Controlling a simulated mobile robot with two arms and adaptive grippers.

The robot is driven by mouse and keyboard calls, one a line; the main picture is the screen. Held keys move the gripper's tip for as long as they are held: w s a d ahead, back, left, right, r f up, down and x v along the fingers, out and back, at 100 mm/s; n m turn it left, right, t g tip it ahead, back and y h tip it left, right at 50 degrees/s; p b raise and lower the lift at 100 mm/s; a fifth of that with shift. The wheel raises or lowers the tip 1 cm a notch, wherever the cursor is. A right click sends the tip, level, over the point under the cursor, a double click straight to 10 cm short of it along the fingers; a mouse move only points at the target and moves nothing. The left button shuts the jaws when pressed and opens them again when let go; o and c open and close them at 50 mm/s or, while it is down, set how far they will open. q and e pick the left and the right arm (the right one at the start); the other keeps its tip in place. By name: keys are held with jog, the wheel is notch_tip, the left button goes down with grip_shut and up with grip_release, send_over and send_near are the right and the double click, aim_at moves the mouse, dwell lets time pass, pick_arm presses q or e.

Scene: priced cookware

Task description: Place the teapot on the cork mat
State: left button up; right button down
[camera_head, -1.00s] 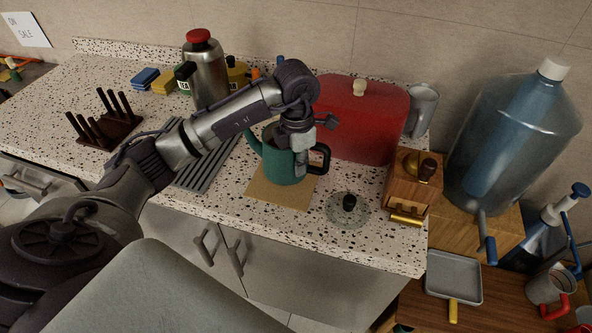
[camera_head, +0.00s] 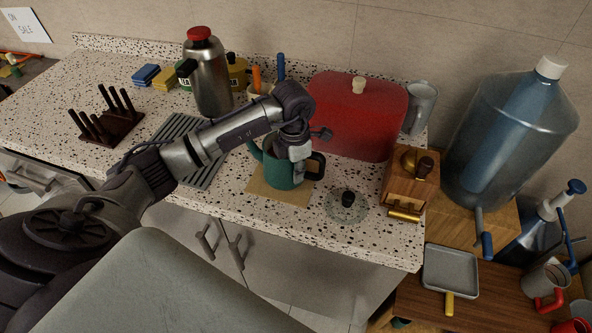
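The green teapot (camera_head: 278,171), with a dark handle on its right and its spout to the left, stands upright over the cork mat (camera_head: 262,188). Its base appears to meet the mat. My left gripper (camera_head: 301,172) comes down from above at the teapot's right side, between body and handle, and appears shut on it. The fingertips are partly hidden against the teapot. My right gripper is out of view.
A glass lid (camera_head: 345,208) with a black knob lies right of the mat. A wooden grinder (camera_head: 408,185) stands beyond it, a red box-like cooker (camera_head: 358,122) behind the teapot. A grey slatted rack (camera_head: 205,172) lies left. The counter front is mostly clear.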

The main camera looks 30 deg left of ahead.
pick_arm(q)
jog(key=shift+o, duration=1.1)
jog(key=shift+r, duration=0.1)
jog(key=shift+r, duration=0.1)
jog(key=shift+w+r, duration=0.1)
jog(key=shift+r, duration=0.2)
jog(key=r+b, duration=0.1)
jog(key=r, duration=0.4)
jog(key=r+b, duration=0.2)
jog(key=r, duration=0.3)
jog(key=shift+a+r, duration=0.2)
jog(key=shift+r, duration=0.45)
